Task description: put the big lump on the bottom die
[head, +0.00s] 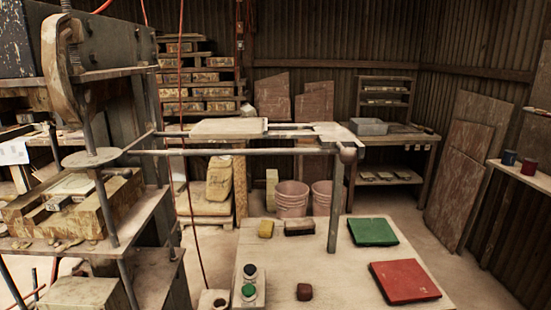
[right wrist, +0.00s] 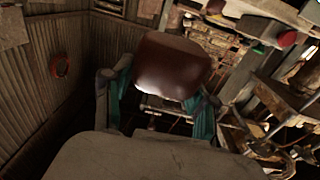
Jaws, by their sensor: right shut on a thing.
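In the right wrist view, my right gripper (right wrist: 155,98) is shut on a big reddish-brown lump (right wrist: 172,62), held between its two teal-padded fingers. Neither gripper shows in the head view, and my left gripper is in no view. In the head view, what looks like the bottom die (head: 72,186), a pale plate in a yellowish block, sits low in the press (head: 100,157) at the left. No lump shows on it. A small dark red lump (head: 304,291) lies on the front table, apart from the press.
The press's long bar with a ball knob (head: 347,154) crosses above the table. Two pink buckets (head: 291,199) stand behind.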

